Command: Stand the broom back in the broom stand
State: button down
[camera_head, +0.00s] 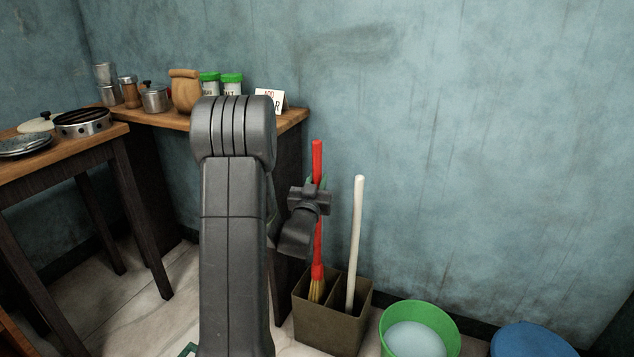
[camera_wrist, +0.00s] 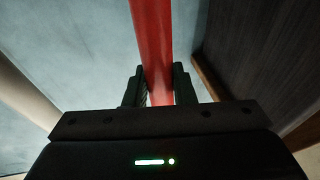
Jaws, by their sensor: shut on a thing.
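The broom (camera_head: 318,245) has a red handle and straw-coloured bristles, and stands nearly upright. Its bristles are at the left compartment of the brown box-like broom stand (camera_head: 326,331); their lower end is hidden by the stand's front wall, so I cannot tell whether they touch its floor. My gripper (camera_head: 318,190) is shut on the red handle, above its middle. In the wrist view the handle (camera_wrist: 151,40) runs up between the two dark fingers (camera_wrist: 159,88).
A white stick (camera_head: 356,240) leans in the stand's right compartment. A green basin (camera_head: 452,326) of pale liquid and a blue round object (camera_head: 530,340) are to the right. A wooden shelf (camera_head: 290,119) with jars and a small sign (camera_head: 270,100) is behind my arm.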

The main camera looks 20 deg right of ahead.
notch_tip(320, 180, down, 6)
jog(key=shift+f, duration=0.25)
dwell(0.4)
jog(key=shift+f, duration=0.75)
dwell(0.6)
jog(key=c, duration=1.1)
grip_release()
jog(key=shift+c, duration=0.2)
jog(key=shift+s+f, duration=0.1)
jog(key=p+v, duration=0.1)
jog(key=v, duration=1.2)
jog(key=shift+s+a+p, duration=0.2)
jog(key=shift+a+p, duration=0.05)
jog(key=shift+p, duration=0.05)
jog(key=shift+w+d, duration=0.1)
